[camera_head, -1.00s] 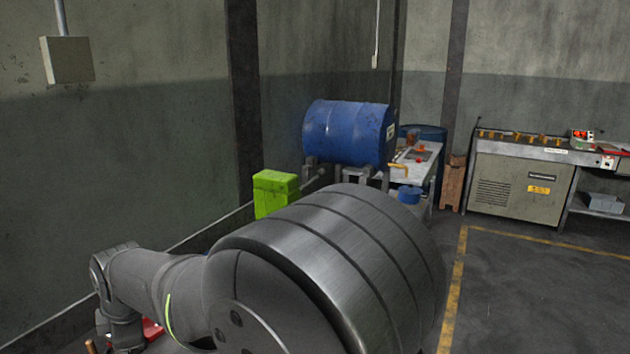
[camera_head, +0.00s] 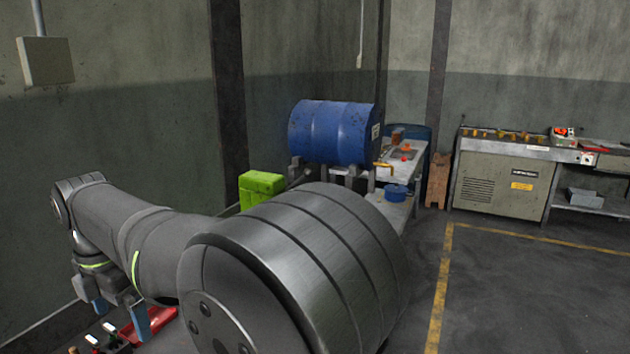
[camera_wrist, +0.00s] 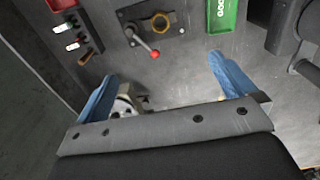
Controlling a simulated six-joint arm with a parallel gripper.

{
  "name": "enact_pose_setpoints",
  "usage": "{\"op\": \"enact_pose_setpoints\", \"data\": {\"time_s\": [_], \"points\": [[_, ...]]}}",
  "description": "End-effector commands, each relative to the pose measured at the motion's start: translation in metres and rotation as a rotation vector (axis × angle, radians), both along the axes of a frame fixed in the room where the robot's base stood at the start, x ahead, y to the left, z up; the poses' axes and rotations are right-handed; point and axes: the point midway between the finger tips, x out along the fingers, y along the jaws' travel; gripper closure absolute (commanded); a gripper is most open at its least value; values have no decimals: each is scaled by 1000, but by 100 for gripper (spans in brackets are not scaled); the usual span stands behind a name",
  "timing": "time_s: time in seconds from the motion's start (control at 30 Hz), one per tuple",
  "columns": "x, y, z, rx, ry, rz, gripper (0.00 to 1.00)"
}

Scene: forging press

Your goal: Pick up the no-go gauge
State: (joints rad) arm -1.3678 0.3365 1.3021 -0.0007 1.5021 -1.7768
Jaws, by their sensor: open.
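Two small handled gauges lie side by side at the upper left of the wrist view, an upper one (camera_wrist: 68,27) and a lower one (camera_wrist: 75,46). Both have white parts and dark ends; I cannot read which is the no-go gauge. They also show small at the bottom left of the head view, as one gauge (camera_head: 93,341) and another (camera_head: 110,329). My gripper (camera_wrist: 165,72), with two blue fingers, is open and empty, apart from the gauges and to their right in the wrist view.
A red tray (camera_wrist: 62,4) and a green tray (camera_wrist: 223,14) marked GOOD lie on the bench. A red-knobbed lever (camera_wrist: 143,43) and a brass-coloured fitting (camera_wrist: 160,22) stand between them. A metal fixture (camera_wrist: 127,103) shows beside the left finger. A wooden-handled tool (camera_wrist: 86,57) lies near the gauges.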

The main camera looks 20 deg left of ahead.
Motion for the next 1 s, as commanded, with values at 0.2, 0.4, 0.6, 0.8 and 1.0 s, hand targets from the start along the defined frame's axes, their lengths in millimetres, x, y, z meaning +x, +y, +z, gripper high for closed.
{"op": "enact_pose_setpoints", "data": {"time_s": [0.2,0.4,0.6,0.8,1.0], "points": [[0,0,-16,-2,1,-2,0],[0,0,-16,-2,1,-3,0],[0,0,-16,-1,1,-3,29],[0,0,-16,-1,1,-3,69],[0,0,-16,-1,1,-3,74]]}}
